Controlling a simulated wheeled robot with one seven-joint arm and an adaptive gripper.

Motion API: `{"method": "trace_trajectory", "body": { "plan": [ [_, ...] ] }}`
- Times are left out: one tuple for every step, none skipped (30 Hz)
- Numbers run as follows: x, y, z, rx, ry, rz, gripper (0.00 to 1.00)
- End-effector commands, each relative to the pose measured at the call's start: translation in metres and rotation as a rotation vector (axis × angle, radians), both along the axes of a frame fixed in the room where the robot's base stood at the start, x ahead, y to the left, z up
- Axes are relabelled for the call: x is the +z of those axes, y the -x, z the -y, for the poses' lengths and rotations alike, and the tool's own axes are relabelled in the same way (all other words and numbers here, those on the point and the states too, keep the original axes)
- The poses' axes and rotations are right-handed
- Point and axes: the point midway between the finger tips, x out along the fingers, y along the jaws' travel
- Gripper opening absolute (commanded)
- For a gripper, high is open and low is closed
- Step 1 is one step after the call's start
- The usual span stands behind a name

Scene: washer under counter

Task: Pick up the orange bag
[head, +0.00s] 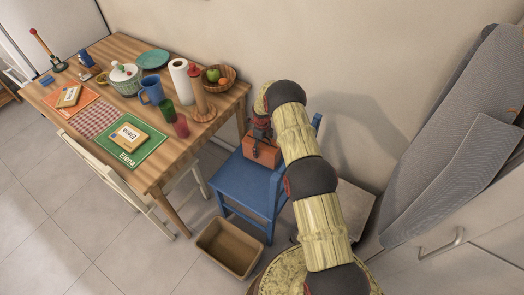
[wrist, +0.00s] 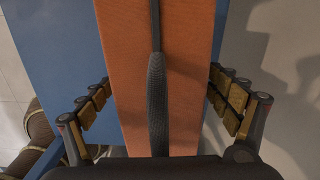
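The orange bag (head: 262,153) sits on the seat of the blue chair (head: 240,182) by the wall. In the wrist view the orange bag (wrist: 185,100) fills the middle, with a dark strap or handle (wrist: 157,100) running along its centre. My gripper (head: 262,132) is directly above the bag in the head view. In the wrist view my gripper (wrist: 160,98) is open, with one finger on each side of the bag. The fingertips come close to the bag's sides; I cannot tell whether they touch. My arm hides part of the chair.
A wooden table (head: 205,135) with dishes, cups and a fruit basket (head: 219,77) stands left of the chair. An empty brown bin (head: 229,248) is on the floor in front. The wall is close behind the chair.

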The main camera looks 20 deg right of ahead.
Motion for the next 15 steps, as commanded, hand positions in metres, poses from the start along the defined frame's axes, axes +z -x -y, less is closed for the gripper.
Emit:
{"method": "trace_trajectory", "body": {
  "plan": [
    [-0.0001,0.0001,0.0000,0.000,0.000,0.000,0.83],
    [-0.0001,0.0001,0.0000,0.000,0.000,0.000,0.82],
    [-0.0001,0.0002,-0.0001,0.000,0.000,0.000,0.79],
    [-0.0001,0.0002,-0.0001,0.000,0.000,0.000,0.78],
    [-0.0001,0.0002,-0.0001,0.000,0.000,0.000,0.76],
    [-0.0001,0.0002,-0.0001,0.000,0.000,0.000,0.74],
    [-0.0001,0.0002,-0.0001,0.000,0.000,0.000,0.72],
    [-0.0001,0.0002,-0.0001,0.000,0.000,0.000,0.70],
    [-0.0002,0.0002,-0.0001,0.000,0.000,0.000,0.68],
    [-0.0002,0.0002,-0.0001,0.000,0.000,0.000,0.66],
    [-0.0002,0.0002,-0.0001,0.000,0.000,0.000,0.65],
    [-0.0002,0.0002,-0.0001,0.000,0.000,0.000,0.62],
    [-0.0002,0.0003,0.0000,0.000,0.000,0.000,0.61],
    [-0.0002,0.0003,0.0000,0.000,-0.001,-0.001,0.59],
    [-0.0002,0.0003,-0.0001,0.000,-0.001,-0.001,0.57]
  ]
}}
